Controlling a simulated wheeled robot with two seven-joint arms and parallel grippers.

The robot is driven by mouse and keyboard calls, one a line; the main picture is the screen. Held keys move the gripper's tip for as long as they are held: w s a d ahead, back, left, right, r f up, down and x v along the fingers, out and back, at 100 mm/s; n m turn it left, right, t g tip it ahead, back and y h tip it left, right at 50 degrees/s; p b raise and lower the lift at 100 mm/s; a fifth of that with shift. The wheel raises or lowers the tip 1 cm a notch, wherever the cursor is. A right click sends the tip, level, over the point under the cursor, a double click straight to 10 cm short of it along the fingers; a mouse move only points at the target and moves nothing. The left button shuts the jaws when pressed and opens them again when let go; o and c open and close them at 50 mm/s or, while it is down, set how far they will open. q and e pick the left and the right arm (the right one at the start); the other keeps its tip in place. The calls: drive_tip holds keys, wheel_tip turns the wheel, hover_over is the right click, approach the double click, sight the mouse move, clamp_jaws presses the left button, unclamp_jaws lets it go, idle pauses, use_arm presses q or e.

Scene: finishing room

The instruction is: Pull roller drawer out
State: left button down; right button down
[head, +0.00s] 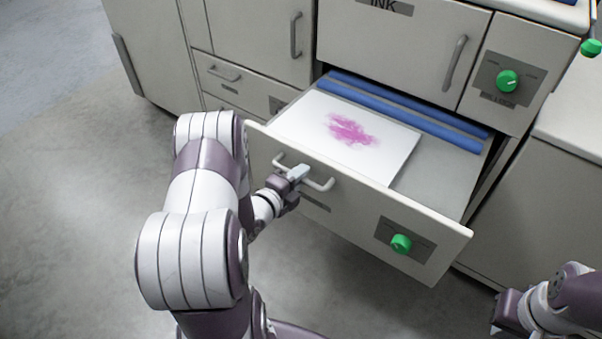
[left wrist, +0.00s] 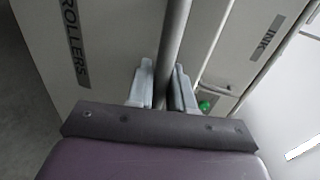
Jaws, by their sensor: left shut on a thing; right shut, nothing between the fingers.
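The roller drawer (head: 345,205) stands pulled out of the cabinet in the head view. Inside lie blue rollers (head: 405,110) at the back and a white sheet with a pink smudge (head: 350,132). My left gripper (head: 298,174) is shut on the drawer's bar handle (head: 322,185). In the left wrist view the handle (left wrist: 174,45) runs between the two fingers (left wrist: 163,88), and the drawer front (left wrist: 100,45) reads "ROLLERS". My right gripper (head: 500,318) shows at the lower right corner, away from the drawer; its fingertips are hard to make out.
An "INK" cabinet front (head: 395,45) with a vertical handle is above the drawer. Green knobs sit on the drawer front (head: 401,243) and the panel at right (head: 507,81). A pale cabinet (head: 545,205) stands to the right. Grey floor (head: 70,190) is open at left.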

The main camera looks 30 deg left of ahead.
use_arm(q)
drive_tip(key=shift+s, duration=0.15)
drive_tip(key=c, duration=1.1)
unclamp_jaws()
drive_tip(key=p+v, duration=0.2)
drive_tip(key=v, duration=1)
drive_tip(key=shift+s, duration=0.3)
drive_tip(key=shift+a, duration=0.1)
